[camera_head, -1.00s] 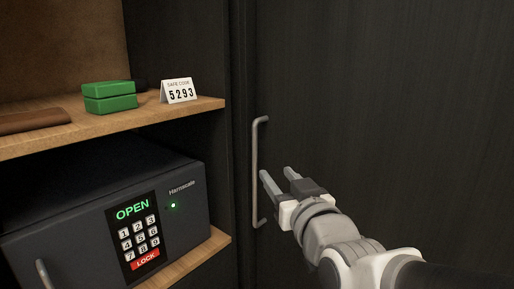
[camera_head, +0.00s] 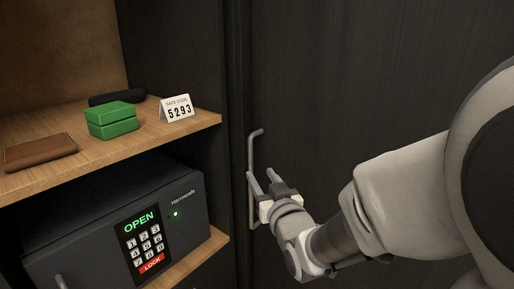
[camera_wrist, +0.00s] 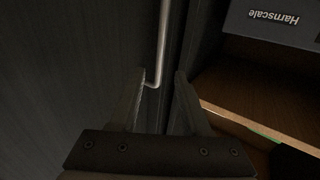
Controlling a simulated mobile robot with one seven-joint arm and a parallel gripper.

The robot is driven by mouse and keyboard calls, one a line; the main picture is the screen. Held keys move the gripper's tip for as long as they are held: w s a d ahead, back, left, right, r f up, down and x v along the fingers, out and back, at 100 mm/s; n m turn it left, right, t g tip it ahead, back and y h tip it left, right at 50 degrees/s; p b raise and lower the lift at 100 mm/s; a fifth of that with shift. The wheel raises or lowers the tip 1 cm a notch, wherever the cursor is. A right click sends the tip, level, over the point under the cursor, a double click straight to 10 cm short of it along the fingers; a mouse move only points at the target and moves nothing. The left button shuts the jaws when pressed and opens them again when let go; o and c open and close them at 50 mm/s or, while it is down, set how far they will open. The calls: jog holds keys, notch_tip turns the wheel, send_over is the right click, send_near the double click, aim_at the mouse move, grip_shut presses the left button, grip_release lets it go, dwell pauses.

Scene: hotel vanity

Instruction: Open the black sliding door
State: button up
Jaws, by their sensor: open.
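The black sliding door (camera_head: 370,90) fills the right of the head view, with dark wood grain. Its slim metal bar handle (camera_head: 252,150) stands upright near the door's left edge. My gripper (camera_head: 262,178) is open at the handle's lower half, its fingers pointing at the door and overlapping the bar in the picture. In the wrist view the handle (camera_wrist: 163,45) comes down from the top and bends at its end by the left fingertip, between the two fingers of my gripper (camera_wrist: 162,80). I cannot tell whether a finger touches it.
Left of the door is an open cabinet. Its wooden shelf (camera_head: 80,145) holds a green box (camera_head: 112,120), a brown wallet (camera_head: 40,152), a dark case (camera_head: 118,98) and a code card (camera_head: 177,108). Below stands a safe (camera_head: 100,210) reading OPEN.

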aim_at(251, 160)
jog(key=p+x, duration=0.3)
jog(key=x, duration=0.7)
jog(key=shift+f, duration=0.1)
jog(key=shift+s, duration=0.1)
grip_shut()
dwell(1.2)
